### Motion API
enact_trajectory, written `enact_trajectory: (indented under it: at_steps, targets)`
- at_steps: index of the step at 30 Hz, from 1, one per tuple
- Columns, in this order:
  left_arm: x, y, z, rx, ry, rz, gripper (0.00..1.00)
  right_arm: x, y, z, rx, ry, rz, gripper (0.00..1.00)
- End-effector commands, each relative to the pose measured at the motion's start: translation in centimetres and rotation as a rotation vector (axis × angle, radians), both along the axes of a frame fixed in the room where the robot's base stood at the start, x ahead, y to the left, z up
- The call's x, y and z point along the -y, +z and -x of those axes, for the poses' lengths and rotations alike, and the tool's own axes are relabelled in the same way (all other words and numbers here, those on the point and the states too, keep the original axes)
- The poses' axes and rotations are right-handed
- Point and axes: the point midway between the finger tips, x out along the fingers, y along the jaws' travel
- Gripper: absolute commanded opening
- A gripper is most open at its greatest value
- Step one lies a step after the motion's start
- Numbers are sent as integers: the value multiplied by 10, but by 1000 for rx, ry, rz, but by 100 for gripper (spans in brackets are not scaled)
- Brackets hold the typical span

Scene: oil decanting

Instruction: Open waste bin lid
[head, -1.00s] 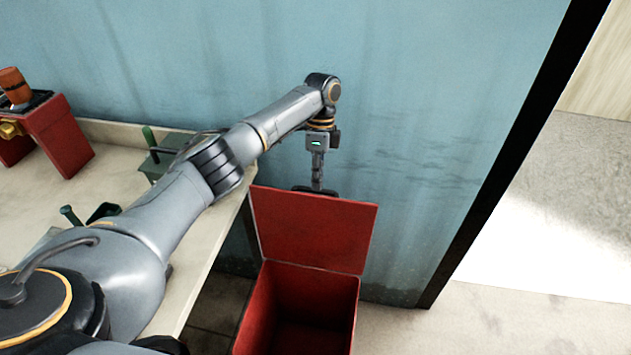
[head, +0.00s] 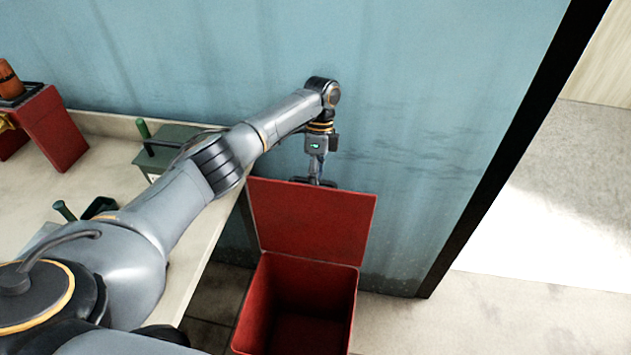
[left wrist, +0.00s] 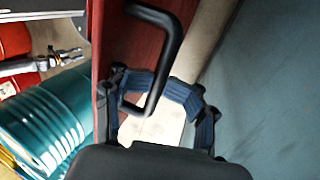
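The red waste bin (head: 300,315) stands on the floor in the head view with its mouth open. Its red lid (head: 310,222) is raised nearly upright at the bin's back edge, by the blue wall. My left gripper (head: 315,181) is at the lid's top edge, behind it, with its fingers partly hidden. In the left wrist view, the lid (left wrist: 125,35) carries a black handle (left wrist: 165,70). The gripper's fingers are spread with a gap, and the handle lies between them, not clamped. My right gripper is not in view.
A counter (head: 100,185) with a green box (head: 170,150) and a red stand (head: 55,130) lies left of the bin. A blue wall (head: 430,100) is close behind the lid. Open floor (head: 480,320) lies right. The left wrist view shows a teal drum (left wrist: 45,120).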

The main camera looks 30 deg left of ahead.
Motion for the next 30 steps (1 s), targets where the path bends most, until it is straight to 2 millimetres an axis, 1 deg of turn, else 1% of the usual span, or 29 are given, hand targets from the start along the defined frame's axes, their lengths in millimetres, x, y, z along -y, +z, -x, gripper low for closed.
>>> enact_trajectory:
  at_steps: [2, 10, 15, 19, 30]
  targets:
    - [-1, 5, -2, 2, 0, -1, 36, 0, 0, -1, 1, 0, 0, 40]
    - [-4, 47, -16, 3, 0, 0, 36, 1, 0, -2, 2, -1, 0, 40]
    - [-5, 66, -22, 1, -1, 1, 36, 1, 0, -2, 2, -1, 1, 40]
    - [-6, 70, -23, 0, 0, 0, 36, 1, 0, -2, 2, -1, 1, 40]
    - [-6, 70, -23, 1, -1, 0, 36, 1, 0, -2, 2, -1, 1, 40]
